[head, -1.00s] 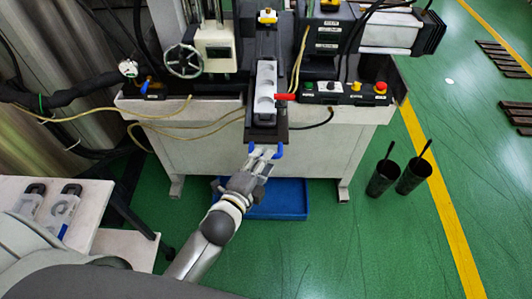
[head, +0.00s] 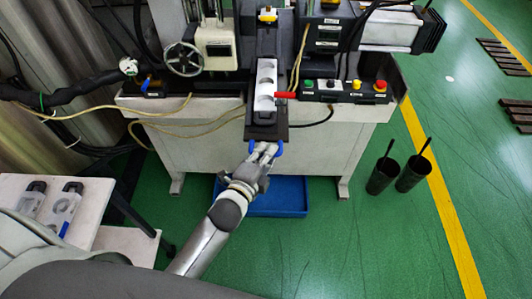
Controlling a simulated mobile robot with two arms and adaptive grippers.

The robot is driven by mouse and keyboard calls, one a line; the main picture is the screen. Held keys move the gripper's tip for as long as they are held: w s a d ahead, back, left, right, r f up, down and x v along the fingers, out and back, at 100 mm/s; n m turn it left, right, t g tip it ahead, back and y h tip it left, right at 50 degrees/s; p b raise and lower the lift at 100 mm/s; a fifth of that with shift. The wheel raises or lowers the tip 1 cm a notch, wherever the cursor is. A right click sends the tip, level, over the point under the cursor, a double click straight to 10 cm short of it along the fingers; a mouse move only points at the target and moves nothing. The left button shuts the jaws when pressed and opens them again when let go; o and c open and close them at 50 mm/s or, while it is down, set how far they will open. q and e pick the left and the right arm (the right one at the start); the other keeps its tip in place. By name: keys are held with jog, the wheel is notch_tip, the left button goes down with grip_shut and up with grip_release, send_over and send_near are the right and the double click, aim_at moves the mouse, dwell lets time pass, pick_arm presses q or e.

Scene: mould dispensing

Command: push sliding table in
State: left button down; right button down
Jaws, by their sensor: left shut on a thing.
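The sliding table (head: 266,132) is a dark plate that sticks out from the front of the machine. It bears a pale mould (head: 265,84) with rounded hollows. A blue handle (head: 280,148) is at its front end, and its two ends show on either side of my fingers. My left gripper (head: 264,150) reaches up from below and is shut on this handle. The fingers hide the handle's middle. My right gripper is out of view.
A red lever (head: 285,95) lies close to the mould's right side, beside a control box (head: 345,92) with buttons. A blue tray (head: 280,198) lies on the floor below. Two black bins (head: 382,177) stand at the right. A white side table (head: 92,212) with moulds stands at the left.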

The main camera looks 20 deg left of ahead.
aim_at(267, 126)
pick_arm(q)
jog(key=w+a, duration=0.1)
jog(key=w, duration=0.2)
jog(key=w+a, duration=0.1)
jog(key=w, duration=0.5)
jog(key=shift+w+a+f, duration=0.1)
jog(key=shift+w+a, duration=0.05)
jog(key=shift+a, duration=0.25)
jog(key=c, duration=1.5)
grip_release()
jog(key=shift+o, duration=0.2)
jog(key=v, duration=1.2)
jog(key=shift+d, duration=0.1)
